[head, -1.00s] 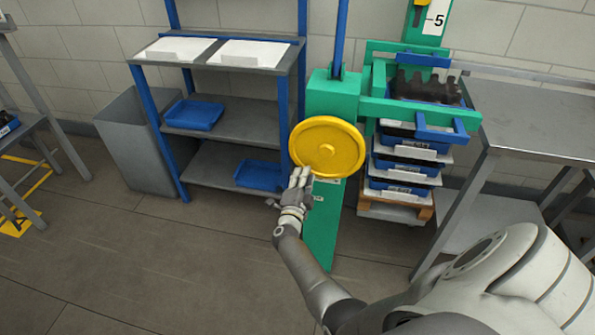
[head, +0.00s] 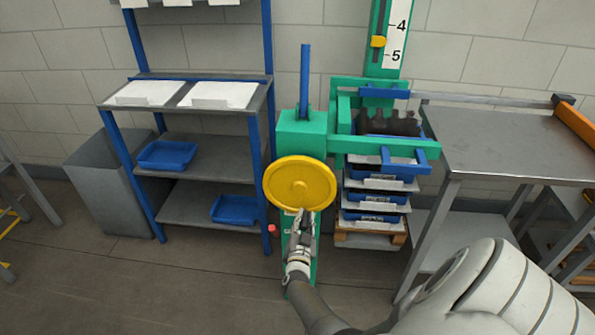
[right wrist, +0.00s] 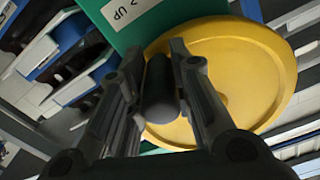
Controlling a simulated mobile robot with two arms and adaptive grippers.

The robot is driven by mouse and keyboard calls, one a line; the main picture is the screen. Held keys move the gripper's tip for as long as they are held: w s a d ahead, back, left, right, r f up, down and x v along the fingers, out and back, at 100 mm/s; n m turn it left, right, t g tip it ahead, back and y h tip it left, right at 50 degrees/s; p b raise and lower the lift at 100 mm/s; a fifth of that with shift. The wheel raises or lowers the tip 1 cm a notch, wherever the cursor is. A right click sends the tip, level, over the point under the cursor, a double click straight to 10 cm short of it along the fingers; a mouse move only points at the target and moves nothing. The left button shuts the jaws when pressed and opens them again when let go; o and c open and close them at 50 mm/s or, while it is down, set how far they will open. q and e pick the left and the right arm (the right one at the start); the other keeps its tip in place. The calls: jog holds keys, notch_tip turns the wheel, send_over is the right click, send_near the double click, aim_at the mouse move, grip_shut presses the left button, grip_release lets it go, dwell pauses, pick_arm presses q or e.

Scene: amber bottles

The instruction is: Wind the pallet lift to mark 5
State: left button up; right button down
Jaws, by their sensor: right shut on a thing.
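The green pallet lift (head: 300,133) stands in the middle of the head view, with a yellow handwheel (head: 299,184) on its front. My right gripper (head: 300,214) is at the wheel's lower rim. In the right wrist view its fingers (right wrist: 160,85) are shut on the wheel's dark round handle (right wrist: 159,92), beside the yellow wheel face (right wrist: 240,75). A yellow pointer (head: 378,42) on the mast sits between marks 4 and 5 of the white scale (head: 398,35). Stacked blue crates (head: 376,197) stand on a wooden pallet (head: 365,227) at the lift. My left gripper is out of view.
A grey shelf rack (head: 205,143) with blue trays (head: 166,155) stands left of the lift, with a grey bin (head: 108,185) beyond it. A metal table (head: 510,145) stands close on the right. The floor (head: 150,285) in front is open.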

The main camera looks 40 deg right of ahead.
jog(key=shift+s+d+f+n, duration=0.25)
jog(key=shift+s+n, duration=0.35)
jog(key=c, duration=1.3)
grip_release()
jog(key=shift+s+d, duration=0.1)
jog(key=shift+d, duration=0.05)
jog(key=shift+o, duration=0.2)
jog(key=shift+w+r, duration=0.2)
jog(key=v, duration=0.7)
jog(key=shift+s+a, duration=0.15)
jog(key=shift+a, duration=0.2)
